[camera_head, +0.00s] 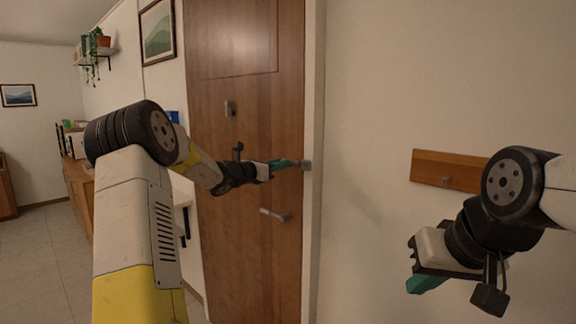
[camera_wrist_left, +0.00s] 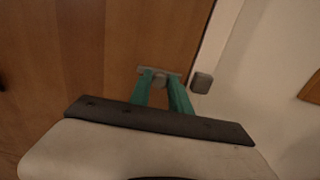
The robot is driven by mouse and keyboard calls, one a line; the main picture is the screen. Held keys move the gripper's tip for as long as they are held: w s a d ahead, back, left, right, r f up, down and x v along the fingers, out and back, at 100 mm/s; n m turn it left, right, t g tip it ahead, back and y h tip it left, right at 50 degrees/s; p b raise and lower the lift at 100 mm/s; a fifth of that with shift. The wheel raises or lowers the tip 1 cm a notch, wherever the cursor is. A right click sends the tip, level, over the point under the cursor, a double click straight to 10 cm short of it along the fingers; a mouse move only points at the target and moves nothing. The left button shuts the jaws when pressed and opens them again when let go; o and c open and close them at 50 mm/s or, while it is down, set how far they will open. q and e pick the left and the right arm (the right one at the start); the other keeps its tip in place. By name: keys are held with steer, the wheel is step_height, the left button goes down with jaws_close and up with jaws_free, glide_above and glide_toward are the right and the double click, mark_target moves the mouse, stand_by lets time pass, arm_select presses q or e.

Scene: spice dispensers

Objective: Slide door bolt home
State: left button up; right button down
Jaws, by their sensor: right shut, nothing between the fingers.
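The brown wooden door (camera_head: 245,120) is closed in its white frame. My left gripper (camera_head: 291,163) is at the door's right edge, above the door handle (camera_head: 275,214). In the left wrist view its teal fingers (camera_wrist_left: 160,84) stand close on either side of the small grey bolt knob (camera_wrist_left: 159,78) and seem to touch it. The grey bolt keeper (camera_head: 307,165) sits on the frame just right of the fingers and shows in the wrist view (camera_wrist_left: 202,82), with a gap between it and the bolt part. My right gripper (camera_head: 425,285) is shut and empty, away from the door.
A wooden wall board (camera_head: 446,169) with a small grey hook hangs on the right wall, behind my right arm. A wooden cabinet (camera_head: 78,185) and bare floor (camera_head: 40,250) lie at left.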

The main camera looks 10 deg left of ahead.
arm_select(q)
jaws_close()
stand_by(1.0)
steer(key=shift+s+d, duration=0.6)
steer(key=shift+d, duration=0.3)
steer(key=shift+s+d, duration=0.55)
steer(key=shift+d, duration=0.3)
steer(key=o, duration=0.7)
jaws_free()
steer(key=shift+d, duration=0.1)
